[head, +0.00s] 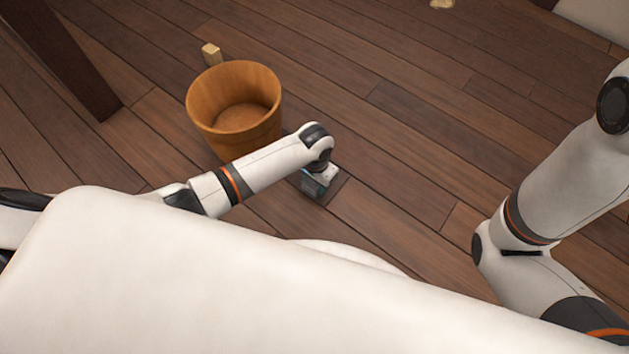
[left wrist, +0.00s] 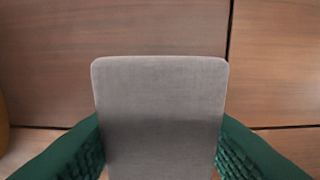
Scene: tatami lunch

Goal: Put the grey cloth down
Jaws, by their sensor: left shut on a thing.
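The grey cloth (left wrist: 160,110) is a flat, round-cornered rectangle between the two green fingers of my left gripper (left wrist: 160,150) in the left wrist view. The fingers are shut on its sides. In the head view my left gripper (head: 316,187) points down over the wooden floor, just right of and nearer than the wooden bucket (head: 207,110). Only a dark grey edge of the cloth (head: 337,186) shows beside it there. I cannot tell whether the cloth touches the floor. My right arm is at the right, with its gripper out of view.
The round bucket stands on the plank floor (head: 400,150) and looks empty. A small pale wooden block (head: 211,54) is behind it. A dark wooden post (head: 65,60) is at the upper left. The floor right of my left gripper is clear.

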